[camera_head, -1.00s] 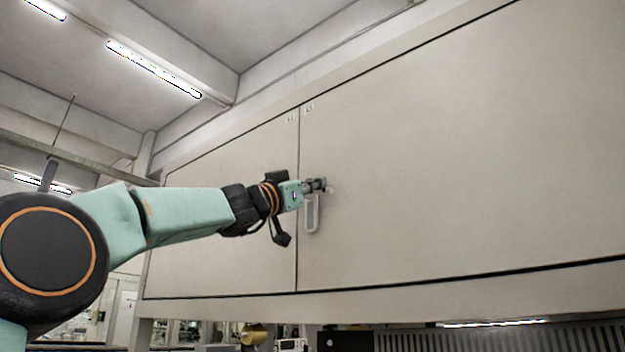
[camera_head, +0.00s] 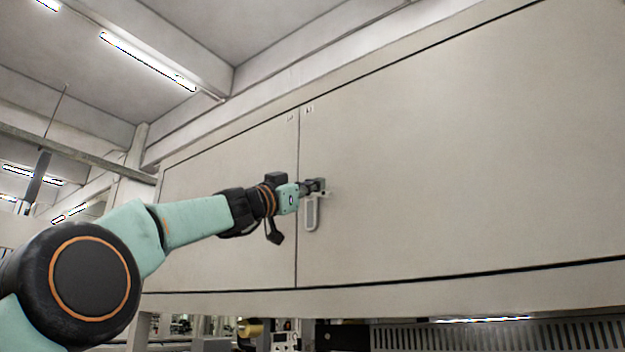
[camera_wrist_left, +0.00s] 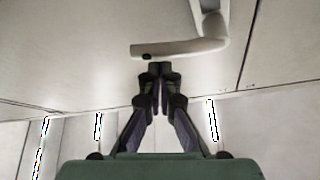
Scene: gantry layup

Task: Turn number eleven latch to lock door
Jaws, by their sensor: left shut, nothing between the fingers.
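The latch (camera_head: 312,213) is a pale handle on the right-hand door (camera_head: 450,150), beside the vertical seam between two panels. In the head view it hangs downward. In the left wrist view the latch (camera_wrist_left: 185,47) is an L-shaped bar just beyond my fingertips. My left gripper (camera_head: 322,186) is at the top of the latch, its fingers shut and empty. In the left wrist view the closed fingertips (camera_wrist_left: 159,70) sit close to the bar; I cannot tell whether they touch it. Small labels (camera_head: 308,109) at the door's top corner are too small to read. My right gripper is not in view.
The left-hand panel (camera_head: 230,170) is closed and flush with the door. A slatted dark panel (camera_head: 460,337) and some equipment (camera_head: 285,340) lie below the cabinet. The space in front of the right-hand door is clear.

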